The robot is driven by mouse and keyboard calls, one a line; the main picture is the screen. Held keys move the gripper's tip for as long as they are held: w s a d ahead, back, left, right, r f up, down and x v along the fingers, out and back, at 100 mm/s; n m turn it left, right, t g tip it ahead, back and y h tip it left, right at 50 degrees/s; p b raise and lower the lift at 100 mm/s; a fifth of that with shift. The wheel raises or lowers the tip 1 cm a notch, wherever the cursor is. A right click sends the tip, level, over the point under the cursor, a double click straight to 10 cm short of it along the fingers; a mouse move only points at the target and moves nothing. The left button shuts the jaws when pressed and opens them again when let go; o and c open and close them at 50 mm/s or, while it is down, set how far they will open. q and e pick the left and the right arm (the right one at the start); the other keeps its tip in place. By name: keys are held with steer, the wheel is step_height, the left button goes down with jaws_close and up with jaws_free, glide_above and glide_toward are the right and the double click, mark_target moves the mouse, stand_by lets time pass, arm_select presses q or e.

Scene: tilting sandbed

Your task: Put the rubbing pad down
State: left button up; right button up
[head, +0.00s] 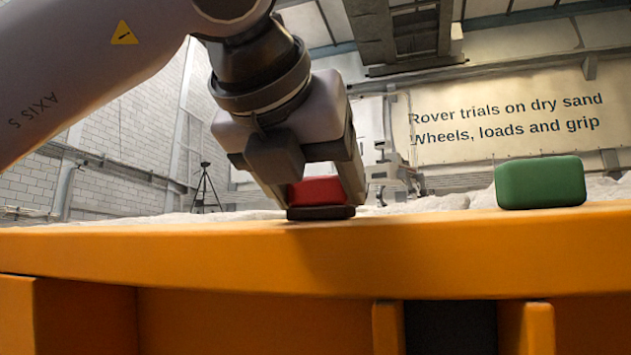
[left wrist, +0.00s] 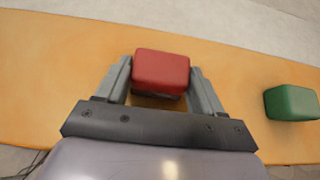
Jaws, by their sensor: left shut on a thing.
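The rubbing pad is a red block with a dark underside (head: 318,191), on or just above the top of the orange ledge (head: 180,246). In the left wrist view the red pad (left wrist: 161,70) sits between the two grey fingers. My left gripper (head: 318,188) points down and is shut on the pad. The pad's dark base (head: 320,212) shows at the level of the ledge top; I cannot tell whether it touches. My right gripper is in neither view.
A green block (head: 540,183) stands on the ledge to the right, apart from my gripper; it also shows in the left wrist view (left wrist: 291,103). Pale sand (head: 440,203) lies behind the ledge. The ledge between the pad and the green block is clear.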

arm_select(q)
steer(key=o, duration=1.1)
steer(key=shift+p, duration=0.3)
steer(key=b+v, duration=0.1)
steer(key=v, duration=0.2)
steer(key=b+v, duration=0.1)
steer(key=v, duration=0.2)
steer(key=shift+s+a+f, duration=0.1)
steer(key=shift+s+f, duration=0.05)
steer(key=shift+s, duration=0.1)
steer(key=shift+s+a, duration=0.1)
steer(key=shift+s, duration=0.25)
